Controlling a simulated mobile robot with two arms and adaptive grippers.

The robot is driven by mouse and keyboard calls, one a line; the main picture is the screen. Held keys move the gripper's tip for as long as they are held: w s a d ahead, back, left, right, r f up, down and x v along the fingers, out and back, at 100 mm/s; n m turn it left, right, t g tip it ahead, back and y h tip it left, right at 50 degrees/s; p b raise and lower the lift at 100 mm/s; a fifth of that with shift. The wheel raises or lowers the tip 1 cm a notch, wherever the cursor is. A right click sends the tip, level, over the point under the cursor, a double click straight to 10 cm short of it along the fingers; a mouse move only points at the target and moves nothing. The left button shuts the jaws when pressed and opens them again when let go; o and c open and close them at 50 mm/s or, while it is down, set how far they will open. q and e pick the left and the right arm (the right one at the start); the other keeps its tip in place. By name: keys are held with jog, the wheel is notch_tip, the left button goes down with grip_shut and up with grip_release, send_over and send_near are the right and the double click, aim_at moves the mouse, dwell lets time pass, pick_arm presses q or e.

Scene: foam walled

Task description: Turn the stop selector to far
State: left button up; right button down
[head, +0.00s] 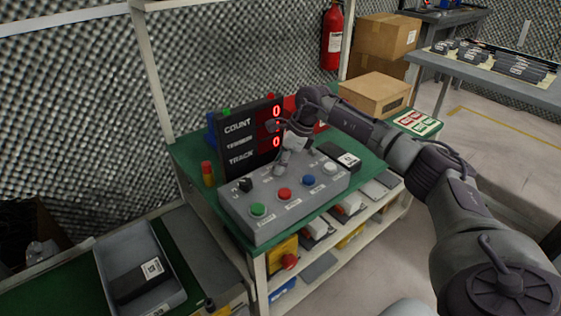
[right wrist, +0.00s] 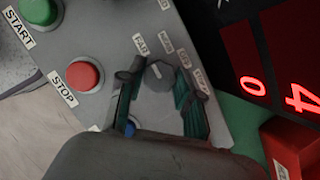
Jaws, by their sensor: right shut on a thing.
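The grey control box (head: 285,203) sits on the green bench top. My right gripper (head: 283,166) reaches down to the back of its top face and hides the selector there in the head view. In the right wrist view the round grey knob (right wrist: 158,76) lies between the two fingers of my right gripper (right wrist: 163,84), which is shut on it. A short pale mark on the knob points toward the labels at the upper left. My left gripper is not in view.
Green (head: 258,210), red (head: 284,194), blue (head: 308,181) and white buttons line the box front. A black knob (head: 245,185) is at its left. The display board (head: 240,143) stands close behind. A red box (right wrist: 290,145) is near the gripper.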

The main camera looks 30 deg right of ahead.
dwell(0.3)
jog(key=c, duration=0.8)
grip_release()
jog(key=shift+r, duration=0.15)
jog(key=v, duration=1.1)
jog(key=shift+r, duration=0.35)
jog(key=shift+s, duration=0.1)
